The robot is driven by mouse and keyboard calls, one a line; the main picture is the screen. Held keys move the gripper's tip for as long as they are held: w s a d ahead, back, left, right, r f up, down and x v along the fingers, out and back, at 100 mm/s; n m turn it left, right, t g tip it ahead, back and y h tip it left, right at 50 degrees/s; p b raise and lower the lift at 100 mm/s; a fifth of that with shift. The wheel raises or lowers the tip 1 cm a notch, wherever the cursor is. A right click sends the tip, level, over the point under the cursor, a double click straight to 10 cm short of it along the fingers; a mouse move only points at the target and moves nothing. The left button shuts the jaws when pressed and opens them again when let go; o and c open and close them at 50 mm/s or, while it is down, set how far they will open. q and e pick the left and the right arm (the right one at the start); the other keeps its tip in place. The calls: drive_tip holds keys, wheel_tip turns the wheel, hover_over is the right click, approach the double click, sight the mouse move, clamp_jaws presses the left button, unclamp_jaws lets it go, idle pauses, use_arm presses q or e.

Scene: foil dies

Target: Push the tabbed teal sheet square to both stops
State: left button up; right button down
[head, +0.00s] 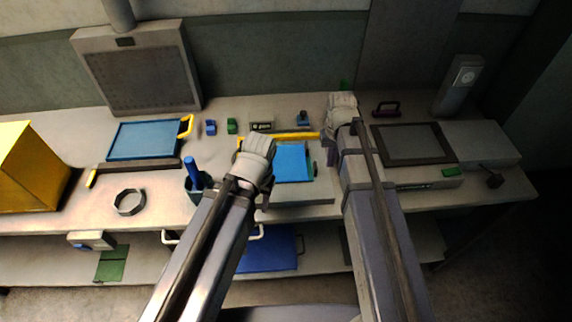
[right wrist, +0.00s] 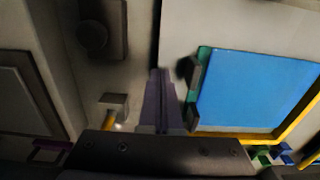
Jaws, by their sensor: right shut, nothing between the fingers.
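A bright blue sheet (head: 291,162), with a teal-green strip (right wrist: 203,62) along one edge, lies on a low pale block at the middle of the bench. In the right wrist view a dark upright piece (right wrist: 190,78) is beside that strip. A yellow bar (head: 305,135) runs behind the sheet; in the wrist view yellow bars (right wrist: 235,135) border two sides. Any small gap there is unclear. My right gripper (right wrist: 160,100) is shut and empty, beside the strip and apart from it. My left gripper (head: 262,185) is left of the sheet, its fingertips mostly hidden.
A blue panel (head: 145,140) lies at the left, with a dark cup (head: 194,183) and a ring (head: 130,201) nearby. A dark-framed grey panel (head: 412,144) lies right of my right arm. Small blue and green blocks (head: 232,126) stand along the back.

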sight(315, 165)
use_arm(q)
drive_tip(key=shift+f+b, duration=0.9)
use_arm(e)
drive_tip(key=shift+f, duration=0.95)
drive_tip(key=shift+r, duration=0.1)
drive_tip(key=shift+a, duration=0.2)
drive_tip(key=shift+s+a, duration=0.1)
drive_tip(key=shift+a, duration=2.6)
drive_tip(key=shift+d, duration=0.2)
drive_tip(key=shift+d, duration=0.4)
use_arm(q)
drive_tip(key=shift+r, duration=0.15)
